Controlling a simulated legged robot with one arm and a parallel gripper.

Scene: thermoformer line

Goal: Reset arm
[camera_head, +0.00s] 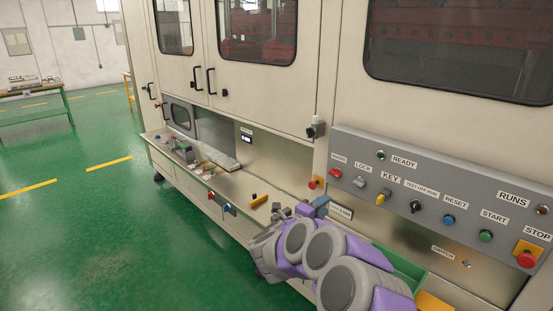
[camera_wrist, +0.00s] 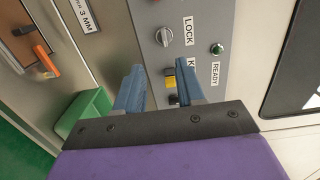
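My arm reaches from the bottom of the head view in grey and purple links, folded in front of the machine's lower ledge. My gripper (camera_head: 313,208) is beside the left end of the control panel (camera_head: 400,170), and is small and partly hidden there. In the wrist view my gripper (camera_wrist: 152,62) has two blue fingers standing apart with nothing between them. The panel (camera_wrist: 205,22) lies beyond the fingers, with the LOCK knob (camera_wrist: 164,37) and the green READY light (camera_wrist: 217,49). A yellow key switch (camera_wrist: 170,82) shows between the fingers.
A green bin (camera_head: 402,265) is just right of my arm; it also shows in the wrist view (camera_wrist: 88,112). An orange-handled item (camera_wrist: 44,58) is at the upper left there. The ledge (camera_head: 230,185) holds small tools. Green floor (camera_head: 100,230) is open at left.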

